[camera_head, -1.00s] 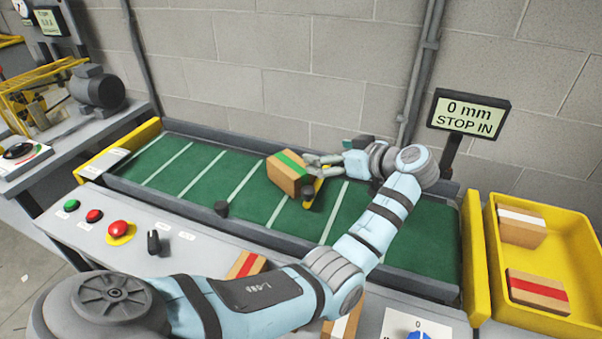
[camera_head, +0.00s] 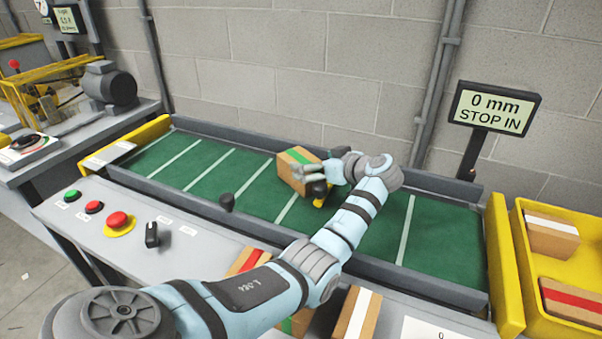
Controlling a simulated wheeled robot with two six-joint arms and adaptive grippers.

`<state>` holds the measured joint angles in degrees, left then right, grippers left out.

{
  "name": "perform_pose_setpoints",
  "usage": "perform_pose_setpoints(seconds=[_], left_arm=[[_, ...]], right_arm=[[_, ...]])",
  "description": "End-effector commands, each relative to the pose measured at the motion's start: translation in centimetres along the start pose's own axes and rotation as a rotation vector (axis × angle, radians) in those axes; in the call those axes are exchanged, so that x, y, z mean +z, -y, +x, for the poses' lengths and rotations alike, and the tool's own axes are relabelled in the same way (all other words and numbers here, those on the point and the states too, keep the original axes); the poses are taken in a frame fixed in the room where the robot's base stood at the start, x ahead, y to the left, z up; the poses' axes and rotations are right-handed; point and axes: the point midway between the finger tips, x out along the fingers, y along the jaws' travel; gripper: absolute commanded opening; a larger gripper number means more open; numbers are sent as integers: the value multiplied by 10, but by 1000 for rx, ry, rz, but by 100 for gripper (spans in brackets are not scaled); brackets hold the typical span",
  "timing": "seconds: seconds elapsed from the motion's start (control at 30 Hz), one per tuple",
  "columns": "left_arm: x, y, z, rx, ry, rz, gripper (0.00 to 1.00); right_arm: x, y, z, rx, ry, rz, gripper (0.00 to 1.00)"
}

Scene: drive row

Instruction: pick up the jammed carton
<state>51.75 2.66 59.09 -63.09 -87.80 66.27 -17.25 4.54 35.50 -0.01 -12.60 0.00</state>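The jammed carton (camera_head: 293,173), a brown box with a green stripe on top, sits askew on the green conveyor belt (camera_head: 250,205). It is close to a yellow and black piece (camera_head: 321,191) at its right. My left arm reaches across the belt from the lower left. My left gripper (camera_head: 303,171) is at the carton's right side, with its grey fingers overlapping the carton in this view. Whether they touch or close on it cannot be told. The far side of the carton is hidden. My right gripper is not in view.
A sign (camera_head: 493,109) reads "0 mm STOP IN". A yellow tray (camera_head: 510,265) at right holds cartons. More cartons (camera_head: 357,313) lie at the near edge, partly behind my arm. The control panel has green, red and large red buttons (camera_head: 118,220). The belt's left part is clear.

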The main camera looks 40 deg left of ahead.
Motion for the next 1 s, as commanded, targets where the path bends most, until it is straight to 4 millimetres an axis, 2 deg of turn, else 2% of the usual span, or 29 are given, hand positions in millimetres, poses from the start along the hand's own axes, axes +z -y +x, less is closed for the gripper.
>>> perform_pose_setpoints(seconds=[0.1, 0.2, 0.43, 0.83, 1.0], left_arm=[[2, -2, 25, -2, -1, 0, 92], [2, -2, 39, -1, 0, -1, 92], [0, -2, 41, 0, 0, -2, 90], [0, -2, 41, 0, 0, -1, 26], [0, -2, 41, 0, -1, -2, 24]], right_arm=[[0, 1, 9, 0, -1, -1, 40], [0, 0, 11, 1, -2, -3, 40], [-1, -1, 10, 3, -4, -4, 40], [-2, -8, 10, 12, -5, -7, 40], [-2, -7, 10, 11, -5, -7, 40]])
